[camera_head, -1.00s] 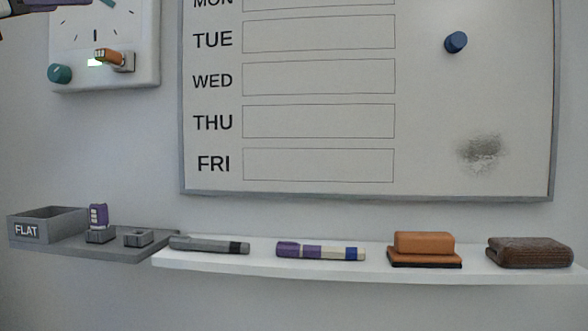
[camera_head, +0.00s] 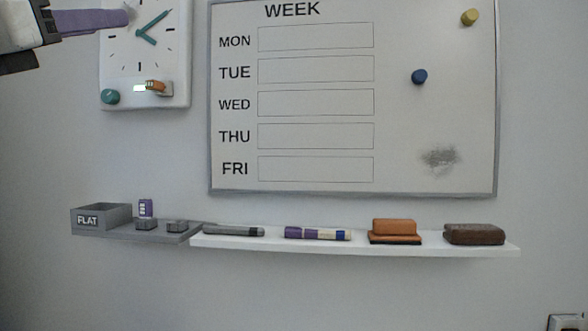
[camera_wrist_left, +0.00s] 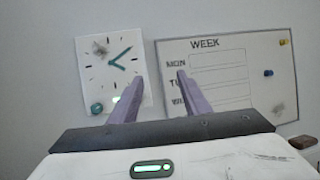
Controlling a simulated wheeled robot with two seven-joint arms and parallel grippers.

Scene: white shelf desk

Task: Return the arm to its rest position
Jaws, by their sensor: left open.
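My left gripper (camera_head: 125,19) reaches in from the upper left in the head view, its purple fingers in front of the white wall clock (camera_head: 145,50). In the left wrist view the two fingers (camera_wrist_left: 160,78) stand apart with nothing between them. The clock (camera_wrist_left: 112,62) shows beyond them, with green hands. My right gripper is not seen.
A whiteboard (camera_head: 310,187) with weekday rows hangs right of the clock. Below, a white shelf (camera_head: 450,249) carries markers (camera_head: 318,234), an orange block (camera_head: 394,227) and a brown eraser (camera_head: 474,234). A grey tray (camera_head: 101,217) marked FLAT sits left. The wall between is clear.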

